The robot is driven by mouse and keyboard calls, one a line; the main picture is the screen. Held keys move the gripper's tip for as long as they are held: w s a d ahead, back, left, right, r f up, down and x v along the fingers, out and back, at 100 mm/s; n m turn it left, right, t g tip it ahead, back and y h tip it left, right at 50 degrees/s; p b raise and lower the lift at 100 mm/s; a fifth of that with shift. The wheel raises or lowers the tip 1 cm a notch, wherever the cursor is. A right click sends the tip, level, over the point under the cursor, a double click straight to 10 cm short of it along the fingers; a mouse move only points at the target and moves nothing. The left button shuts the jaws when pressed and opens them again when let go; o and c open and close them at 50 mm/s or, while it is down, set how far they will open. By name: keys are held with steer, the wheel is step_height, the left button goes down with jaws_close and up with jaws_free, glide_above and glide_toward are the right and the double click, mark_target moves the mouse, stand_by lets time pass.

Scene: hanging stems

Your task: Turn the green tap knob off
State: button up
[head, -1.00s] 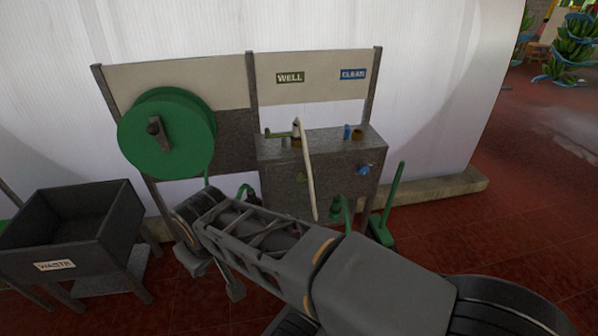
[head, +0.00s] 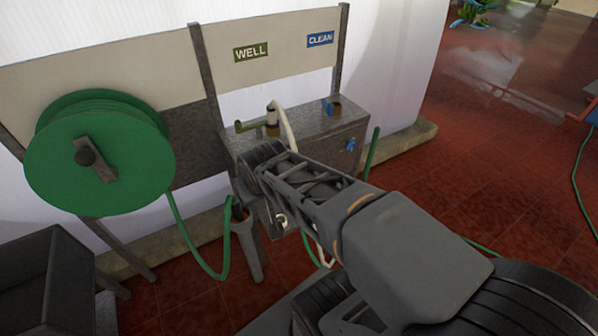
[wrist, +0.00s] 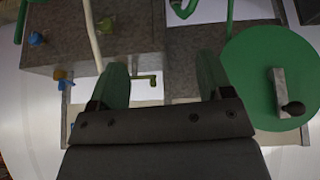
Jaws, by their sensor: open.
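In the wrist view the scene appears inverted. My arm covers that spot in the head view. An olive lever tap (head: 250,125) sits on top of the box below the WELL sign; it also shows in the wrist view (wrist: 147,79), between the fingers in the picture. My gripper (wrist: 165,65) is open and empty, its two green-tipped fingers apart. I see no contact with the knob or lever. The fingertips cannot be made out clearly in the head view.
A blue knob (head: 350,145) is on the box's right front, with a blue tap (head: 329,106) above, under the CLEAN sign (head: 320,39). A green hose reel (head: 100,150) and dark bin (head: 45,285) stand left.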

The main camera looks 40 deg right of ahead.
steer(key=shift+o, duration=0.6)
steer(key=w+d+f+m+t+h+b, duration=0.3)
steer(key=w+d+f+t+b, duration=0.2)
steer(key=d+f+b, duration=0.8)
steer(key=w+f+b, duration=0.1)
steer(key=w+f, duration=0.1)
steer(key=w, duration=0.1)
steer(key=shift+w+d+f+t, duration=0.15)
steer(key=shift+w+d+t, duration=0.1)
steer(key=shift+t, duration=0.15)
steer(key=d+f+t+b, duration=0.6)
steer(key=d+f+b, duration=0.3)
steer(key=b, duration=0.4)
steer(key=shift+m, duration=0.3)
steer(key=b+x, duration=0.1)
steer(key=x, duration=0.3)
steer(key=a+x, duration=0.1)
steer(key=x, duration=0.3)
steer(key=b+x, duration=0.1)
steer(key=x, duration=0.4)
steer(key=shift+w+a+f+b, duration=0.3)
steer(key=shift+a+f, duration=0.1)
steer(key=shift+c, duration=0.4)
steer(key=c, duration=0.8)
